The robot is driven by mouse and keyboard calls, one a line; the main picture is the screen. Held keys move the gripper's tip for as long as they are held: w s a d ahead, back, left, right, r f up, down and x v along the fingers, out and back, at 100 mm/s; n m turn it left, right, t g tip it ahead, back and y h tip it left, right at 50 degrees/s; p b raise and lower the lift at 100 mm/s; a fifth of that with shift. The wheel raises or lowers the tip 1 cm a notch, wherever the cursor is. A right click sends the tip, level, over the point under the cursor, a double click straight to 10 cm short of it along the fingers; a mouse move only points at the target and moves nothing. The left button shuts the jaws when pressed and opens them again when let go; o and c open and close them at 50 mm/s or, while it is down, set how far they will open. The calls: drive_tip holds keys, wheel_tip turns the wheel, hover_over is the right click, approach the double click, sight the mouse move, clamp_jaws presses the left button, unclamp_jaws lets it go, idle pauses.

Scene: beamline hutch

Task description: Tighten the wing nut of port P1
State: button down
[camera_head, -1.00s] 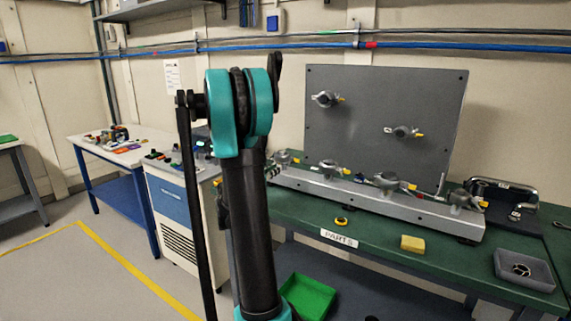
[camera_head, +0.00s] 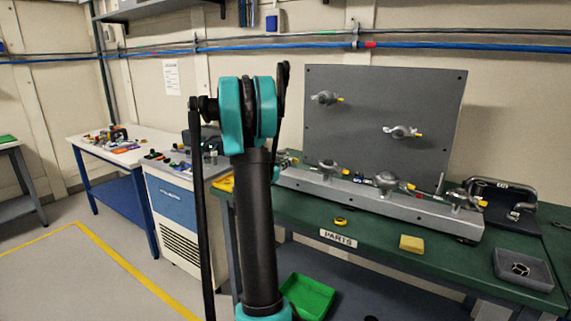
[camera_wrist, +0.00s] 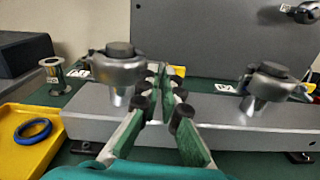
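Several clamped port fittings with dark knobs or wing nuts stand along a grey rail (camera_head: 440,214) on the green bench, among them one (camera_head: 327,168), another (camera_head: 387,182) and one at the right end (camera_head: 460,199). The labels are too small to read, so I cannot tell which is P1. In the wrist view, a left fitting (camera_wrist: 118,66) stands just left of my gripper's fingertips and a right fitting (camera_wrist: 266,84) stands farther right. My gripper (camera_wrist: 164,78) has a gap between its green, black-padded fingers and nothing visible in it. In the head view my arm hides the gripper.
An upright grey panel (camera_head: 430,90) carries two more fittings behind the rail. A yellow block (camera_head: 411,243) and a grey tray (camera_head: 540,283) lie on the bench front. The wrist view shows a yellow tray (camera_wrist: 22,115) with a blue ring (camera_wrist: 33,130) and a metal spool (camera_wrist: 54,75).

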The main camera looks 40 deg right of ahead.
drive_tip(key=shift+m, duration=0.5)
drive_tip(key=m, duration=2.2)
drive_tip(key=shift+s+f, duration=0.15)
drive_tip(key=shift+f, duration=0.2)
drive_tip(key=shift+m, duration=0.5)
drive_tip(key=c, duration=2)
unclamp_jaws()
drive_tip(key=shift+c, duration=0.2)
drive_tip(key=v, duration=1.2)
